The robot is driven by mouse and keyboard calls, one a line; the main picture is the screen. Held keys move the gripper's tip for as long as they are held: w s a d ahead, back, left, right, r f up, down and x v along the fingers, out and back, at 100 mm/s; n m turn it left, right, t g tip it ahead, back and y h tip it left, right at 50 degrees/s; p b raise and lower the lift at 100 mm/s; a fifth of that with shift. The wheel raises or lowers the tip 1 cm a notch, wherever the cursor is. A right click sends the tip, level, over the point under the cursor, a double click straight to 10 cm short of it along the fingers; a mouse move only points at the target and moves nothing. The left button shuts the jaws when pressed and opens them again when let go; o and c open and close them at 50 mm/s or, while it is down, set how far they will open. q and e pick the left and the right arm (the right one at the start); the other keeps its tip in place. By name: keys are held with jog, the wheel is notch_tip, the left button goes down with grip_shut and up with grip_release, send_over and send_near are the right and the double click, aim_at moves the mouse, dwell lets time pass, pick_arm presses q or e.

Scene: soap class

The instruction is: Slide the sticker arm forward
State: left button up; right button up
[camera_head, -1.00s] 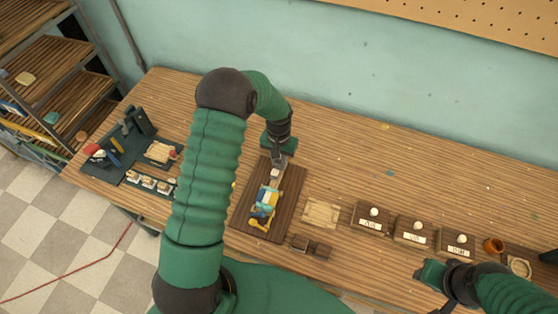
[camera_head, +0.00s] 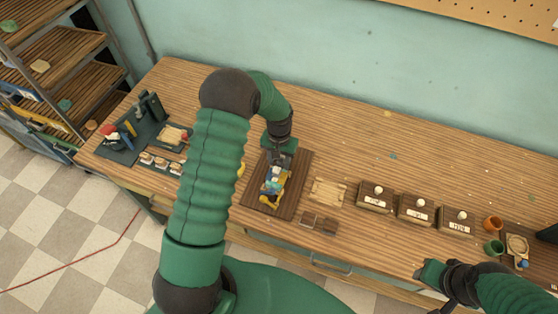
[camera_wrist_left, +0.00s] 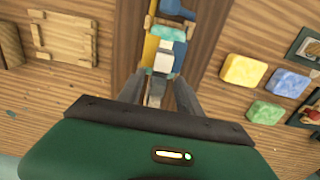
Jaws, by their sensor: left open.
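The sticker device (camera_head: 273,187), a narrow piece with blue, yellow and white parts, lies on a dark wooden board (camera_head: 296,186) in the head view. In the left wrist view the device (camera_wrist_left: 168,50) shows yellow and blue sides, a teal block and pale blocks along its middle. My left gripper (camera_head: 276,158) is low over the device's far end. In the left wrist view its fingers (camera_wrist_left: 158,95) are apart, with the pale grey end of the device between them; contact is unclear. My right gripper (camera_head: 438,280) is at the table's front edge, away from the device; its jaw opening is unclear.
Right of the board are a wooden frame (camera_head: 328,193), small brown blocks (camera_head: 319,223), several labelled boxes (camera_head: 375,197) and cups (camera_head: 493,223). Yellow, blue and green soaps (camera_wrist_left: 244,70) lie beside the board. A dark tool station (camera_head: 133,128) stands at left. The table's back is clear.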

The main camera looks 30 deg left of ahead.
aim_at(279, 161)
pick_arm(q)
jog(key=shift+d+r, duration=0.1)
jog(key=shift+r, duration=0.05)
notch_tip(279, 161, up, 16)
jog(key=b, duration=0.1)
jog(key=shift+r+b, duration=0.2)
jog(key=shift+b, duration=0.2)
